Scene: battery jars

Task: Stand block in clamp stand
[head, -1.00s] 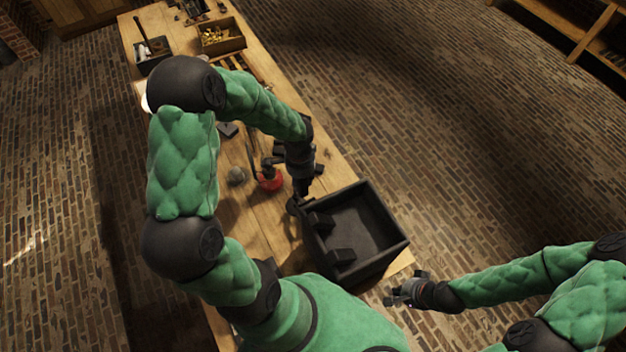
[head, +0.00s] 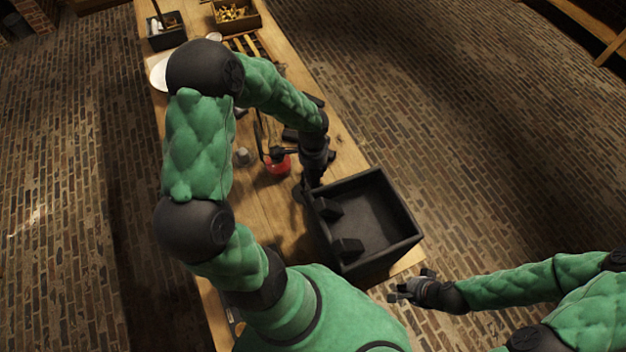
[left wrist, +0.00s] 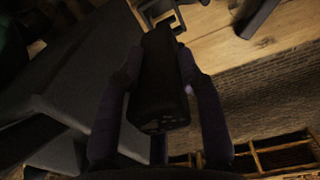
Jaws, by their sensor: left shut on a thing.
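A dark block (left wrist: 163,80) is between the fingers of my left gripper (left wrist: 165,100) in the left wrist view. It is long and dark, with small marks on its near end. In the head view my left gripper (head: 310,183) points down beside the far left corner of the black box; the block cannot be made out there. A thin dark upright with a side arm (head: 266,140), perhaps the clamp stand, stands near a red object (head: 278,165), partly behind my left arm. My right gripper (head: 398,291) is open and empty, off the table's right edge.
The black open box (head: 408,240) stands at the table's near end, with two dark blocks (head: 347,247) along its left inner side. A small grey object (head: 243,156) lies left of the red one. Trays (head: 165,43) stand far back. The wooden table (head: 265,210) has some bare surface.

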